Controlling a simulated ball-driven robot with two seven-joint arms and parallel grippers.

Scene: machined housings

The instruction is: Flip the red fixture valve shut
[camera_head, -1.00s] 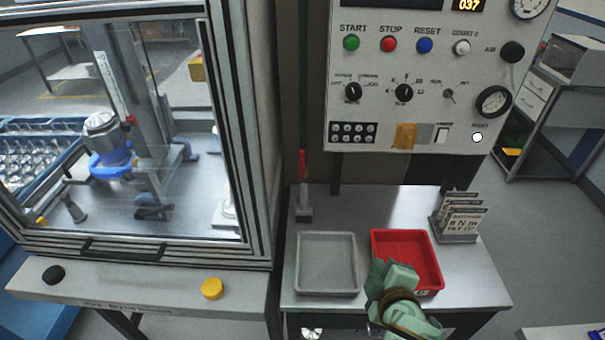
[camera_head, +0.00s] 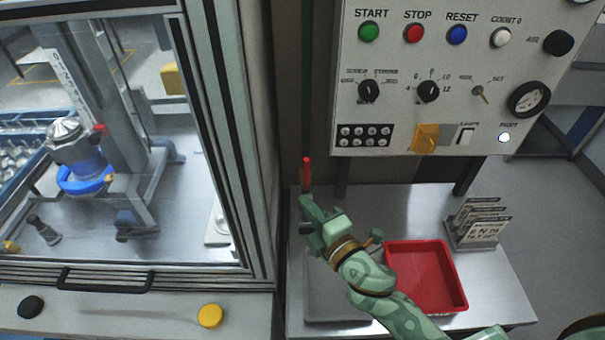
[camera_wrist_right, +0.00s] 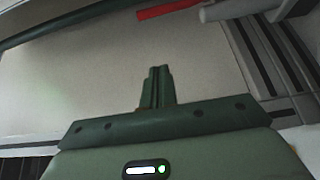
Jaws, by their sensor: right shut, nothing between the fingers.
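The red valve handle (camera_head: 306,172) stands upright above the back left of the steel bench in the head view. Its lower part and mount are largely hidden behind my right gripper (camera_head: 307,204). In the right wrist view the red handle (camera_wrist_right: 168,10) lies near the top edge, with a grey cylindrical part beside it. My right gripper's fingers (camera_wrist_right: 157,76) are closed together and empty. They are close to the valve, just below the red handle in the head view; whether they touch it I cannot tell. My left gripper is not in view.
A grey tray (camera_head: 322,311) lies under my right arm, with a red tray (camera_head: 432,270) beside it. A card holder (camera_head: 476,225) stands at the back right. The control panel (camera_head: 400,55) hangs above. The framed machine enclosure (camera_head: 232,150) stands close on the left.

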